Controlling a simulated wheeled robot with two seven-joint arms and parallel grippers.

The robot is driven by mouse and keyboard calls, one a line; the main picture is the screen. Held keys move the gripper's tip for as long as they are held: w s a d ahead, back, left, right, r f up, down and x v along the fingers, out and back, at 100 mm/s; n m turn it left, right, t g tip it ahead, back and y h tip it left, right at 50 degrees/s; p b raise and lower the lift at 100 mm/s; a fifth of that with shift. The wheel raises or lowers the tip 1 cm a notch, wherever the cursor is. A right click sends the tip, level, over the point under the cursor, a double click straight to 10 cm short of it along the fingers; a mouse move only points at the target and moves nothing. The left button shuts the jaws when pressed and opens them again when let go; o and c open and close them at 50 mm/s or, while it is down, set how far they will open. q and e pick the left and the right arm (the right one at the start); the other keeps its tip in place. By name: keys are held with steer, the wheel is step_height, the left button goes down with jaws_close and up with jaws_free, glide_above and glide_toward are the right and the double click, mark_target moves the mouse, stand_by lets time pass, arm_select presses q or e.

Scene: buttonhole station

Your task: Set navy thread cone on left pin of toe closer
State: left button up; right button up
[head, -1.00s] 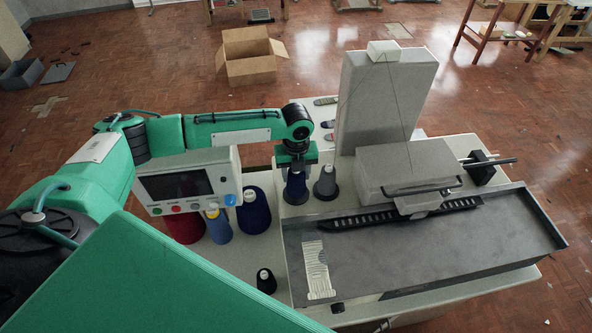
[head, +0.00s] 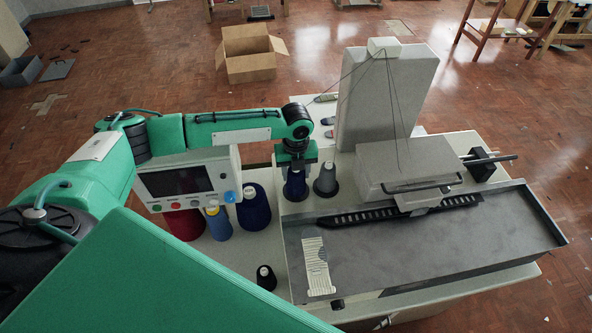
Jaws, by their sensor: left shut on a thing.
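My left gripper (head: 296,160) points down behind the control panel and is shut on a navy thread cone (head: 295,187). The cone is upright at the machine's back left corner, to the left of a grey cone (head: 326,181). The pin under the navy cone is hidden, and I cannot tell whether the cone rests fully down. The toe closer (head: 388,100) is the pale grey machine with a tall housing. Thin threads run down from its top. My right gripper is not in view.
A control panel (head: 185,181) stands in front of my left arm.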

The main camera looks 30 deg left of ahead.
arm_select(q)
steer(key=o, duration=1.1)
steer(key=shift+f, duration=0.1)
steer(key=shift+r, duration=0.35)
step_height(320, 180, up, 13)
steer(key=b, duration=0.4)
steer(key=shift+r, duration=0.1)
